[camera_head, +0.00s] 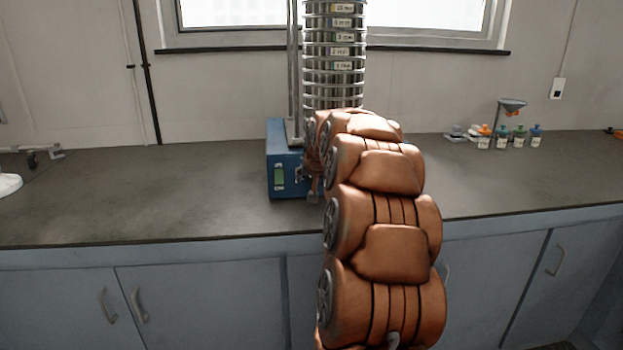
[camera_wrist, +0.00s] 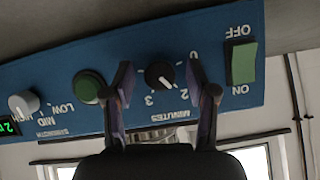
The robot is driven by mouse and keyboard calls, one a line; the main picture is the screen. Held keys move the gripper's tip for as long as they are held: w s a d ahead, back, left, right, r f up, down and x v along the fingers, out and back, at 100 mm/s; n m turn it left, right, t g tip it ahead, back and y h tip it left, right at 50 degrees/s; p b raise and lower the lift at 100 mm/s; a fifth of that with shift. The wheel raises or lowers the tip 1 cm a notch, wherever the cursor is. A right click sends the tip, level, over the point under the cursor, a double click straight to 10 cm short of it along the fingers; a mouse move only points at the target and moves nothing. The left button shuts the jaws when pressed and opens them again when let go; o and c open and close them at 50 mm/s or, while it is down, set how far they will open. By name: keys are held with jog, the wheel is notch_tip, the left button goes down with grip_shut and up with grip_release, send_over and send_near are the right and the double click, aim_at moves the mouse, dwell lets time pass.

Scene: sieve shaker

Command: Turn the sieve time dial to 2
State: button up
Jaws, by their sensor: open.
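The sieve time dial is a black knob (camera_wrist: 159,75) above the word MINUTES on the blue control panel (camera_wrist: 60,62), which appears upside down in the wrist view. Numbers around it include 0, 2 and 3; where its pale pointer mark sits is hard to read. My gripper (camera_wrist: 160,86) is open, with one finger on each side of the dial; I cannot tell if they touch it. In the head view, the blue shaker base (camera_head: 279,170) stands on the bench, and my arm hides much of its front, including the dial.
Beside the dial are a green round button (camera_wrist: 89,86), a grey strength knob (camera_wrist: 24,102) and a green ON/OFF switch (camera_wrist: 243,63). A tall sieve stack (camera_head: 333,60) rises above the base. Small bottles (camera_head: 501,138) stand right on the bench (camera_head: 150,205); its left middle is clear.

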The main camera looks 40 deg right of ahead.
jog(key=v, duration=1.2)
dwell(0.4)
jog(key=s+a+f+n+g+y, duration=0.25)
jog(key=a+f, duration=0.35)
jog(key=a, duration=0.6)
jog(key=s+a+f+n+g+y, duration=0.1)
jog(key=s+a+f+n+y, duration=0.15)
jog(key=a+f, duration=0.65)
jog(key=s+a+f+n+g, duration=0.2)
jog(key=s+a+f+g, duration=0.15)
jog(key=s+a, duration=0.75)
jog(key=s+a+f+n+g, duration=0.3)
jog(key=s+a, duration=0.4)
jog(key=s, duration=0.7)
notch_tip(320, 180, up, 24)
jog(key=s+p, duration=0.1)
jog(key=p, duration=2.2)
jog(key=shift+s+d+r+m+t+p, duration=0.2)
jog(key=shift+s+m+t+p, duration=0.1)
jog(key=shift+m+p, duration=0.1)
